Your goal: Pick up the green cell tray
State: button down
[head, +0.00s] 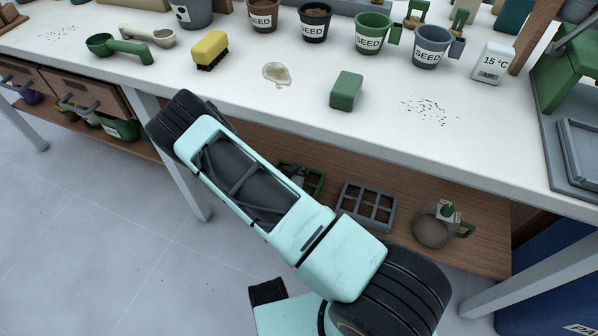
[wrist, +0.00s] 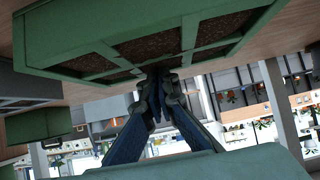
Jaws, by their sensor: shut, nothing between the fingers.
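The green cell tray (wrist: 75,35) fills the upper part of the wrist view, with dark soil showing in its cells. In the head view it shows on the lower wooden shelf (head: 480,235), partly hidden behind my arm; a green edge (head: 318,185) is visible. My gripper (wrist: 160,76) is shut and empty, its fingertips close to the tray's edge in the wrist view. I cannot tell whether they touch it.
A grey cell tray (head: 367,205) sits just right of the green one on the shelf, and a round jug-like vessel (head: 437,225) stands farther right. The white bench top (head: 300,100) overhangs the shelf. A bench leg (head: 180,165) stands left of the tray.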

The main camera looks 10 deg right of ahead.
jog(key=s+a, duration=0.1)
jog(key=s, duration=0.1)
jog(key=s+a, duration=0.3)
jog(key=shift+s+a+p, duration=0.1)
jog(key=shift+s+p, duration=0.25)
jog(key=shift+r+p, duration=0.5)
jog(key=shift+r, duration=0.3)
jog(key=shift+w+f, duration=0.1)
